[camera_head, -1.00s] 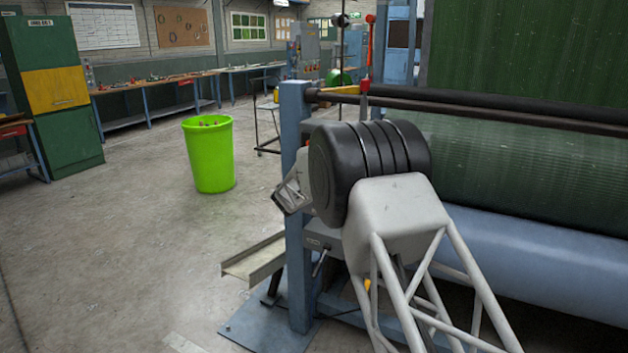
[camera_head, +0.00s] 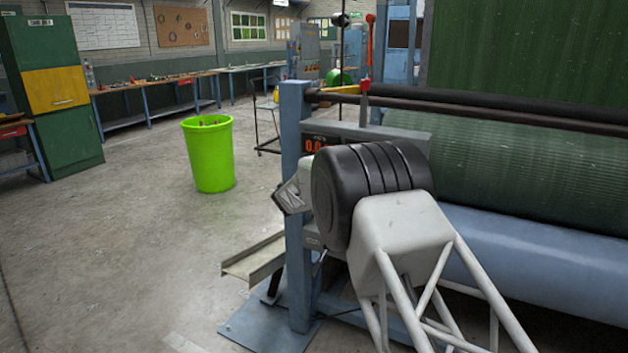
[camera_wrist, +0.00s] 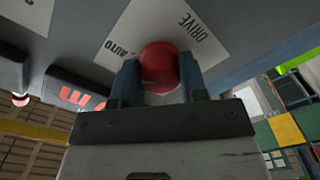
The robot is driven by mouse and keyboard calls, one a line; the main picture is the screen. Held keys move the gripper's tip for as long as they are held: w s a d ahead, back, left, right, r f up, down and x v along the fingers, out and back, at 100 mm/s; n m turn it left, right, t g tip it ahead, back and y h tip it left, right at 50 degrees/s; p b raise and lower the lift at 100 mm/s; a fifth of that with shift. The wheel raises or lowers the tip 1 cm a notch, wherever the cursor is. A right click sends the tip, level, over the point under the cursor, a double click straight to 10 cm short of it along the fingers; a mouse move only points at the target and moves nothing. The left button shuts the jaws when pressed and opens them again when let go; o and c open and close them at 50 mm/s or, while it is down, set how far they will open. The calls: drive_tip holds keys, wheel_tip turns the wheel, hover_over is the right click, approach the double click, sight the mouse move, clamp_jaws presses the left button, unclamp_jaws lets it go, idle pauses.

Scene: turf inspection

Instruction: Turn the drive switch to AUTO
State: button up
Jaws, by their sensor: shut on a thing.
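The drive switch is a red round knob (camera_wrist: 158,62) on a grey panel in the wrist view. A pale label plate (camera_wrist: 125,30) behind it reads DRIVE on one side and AUTO on the other. My gripper (camera_wrist: 160,82) has its two dark fingers on either side of the knob and is shut on it. I cannot tell which setting the knob points to. In the head view my arm's black and grey links hide the knob and the fingertips.
A red-digit display (camera_head: 314,145) sits on the panel beside my arm; it also shows in the wrist view (camera_wrist: 80,98). A blue post (camera_head: 294,110) and a metal chute (camera_head: 255,260) stand left. A lime bin (camera_head: 210,160) stands on open floor.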

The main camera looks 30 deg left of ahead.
drive_tip(key=shift+m, duration=0.6)
drive_tip(key=o, duration=0.9)
drive_tip(key=shift+s, duration=0.15)
drive_tip(key=shift+s, duration=3.75)
drive_tip(key=shift+d, duration=0.1)
